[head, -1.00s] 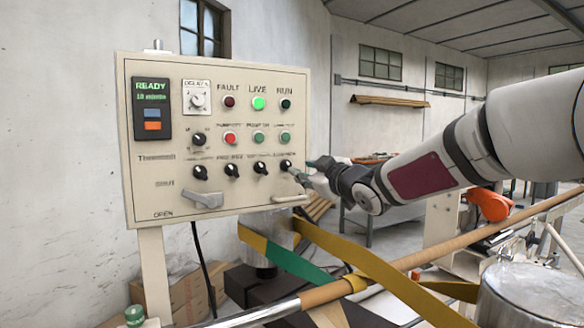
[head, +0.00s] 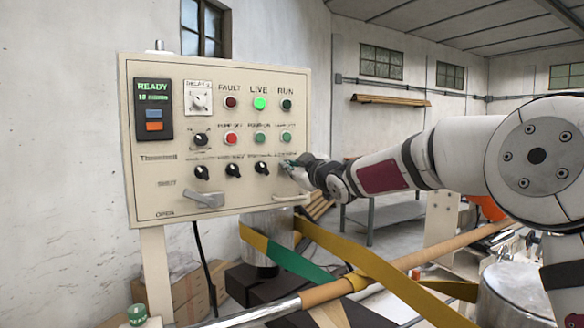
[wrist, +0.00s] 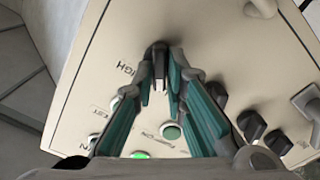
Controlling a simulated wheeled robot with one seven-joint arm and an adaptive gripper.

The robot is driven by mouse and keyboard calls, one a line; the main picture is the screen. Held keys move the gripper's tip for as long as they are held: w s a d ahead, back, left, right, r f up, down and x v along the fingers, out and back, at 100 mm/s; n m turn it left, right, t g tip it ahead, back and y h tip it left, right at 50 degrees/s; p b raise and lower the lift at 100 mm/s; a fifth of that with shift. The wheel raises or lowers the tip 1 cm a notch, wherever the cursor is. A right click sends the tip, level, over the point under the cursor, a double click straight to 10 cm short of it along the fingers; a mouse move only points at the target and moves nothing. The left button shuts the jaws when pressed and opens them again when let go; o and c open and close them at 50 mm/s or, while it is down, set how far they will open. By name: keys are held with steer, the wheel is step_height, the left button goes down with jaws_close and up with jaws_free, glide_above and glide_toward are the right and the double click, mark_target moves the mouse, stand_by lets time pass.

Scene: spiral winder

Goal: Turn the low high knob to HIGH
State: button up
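The low high knob (wrist: 159,62) is a small black knob at the right end of the bottom knob row, with the word HIGH on the panel beside it in the wrist view. My gripper (wrist: 161,72) has its teal-padded fingers on both sides of this knob. Whether both pads press on it cannot be told. In the head view my gripper (head: 291,165) is at the lower right of the beige control panel (head: 240,198) and hides the knob. The knob's exact setting is not clear.
Three more black knobs stand left of it, the nearest being a black knob (head: 261,168). A green button (wrist: 172,132) is close to my fingers. A pale handle (head: 291,197) is just below. Yellow and green straps and a long tube cross below the panel.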

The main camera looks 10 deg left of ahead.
steer(key=shift+m, duration=0.3)
jaws_close()
steer(key=m, duration=0.6)
steer(key=shift+w+d, duration=0.1)
steer(key=shift+d, duration=0.05)
steer(key=m, duration=0.7)
steer(key=shift+d+f+m, duration=0.1)
steer(key=shift+m, duration=0.2)
steer(key=o, duration=0.7)
jaws_free()
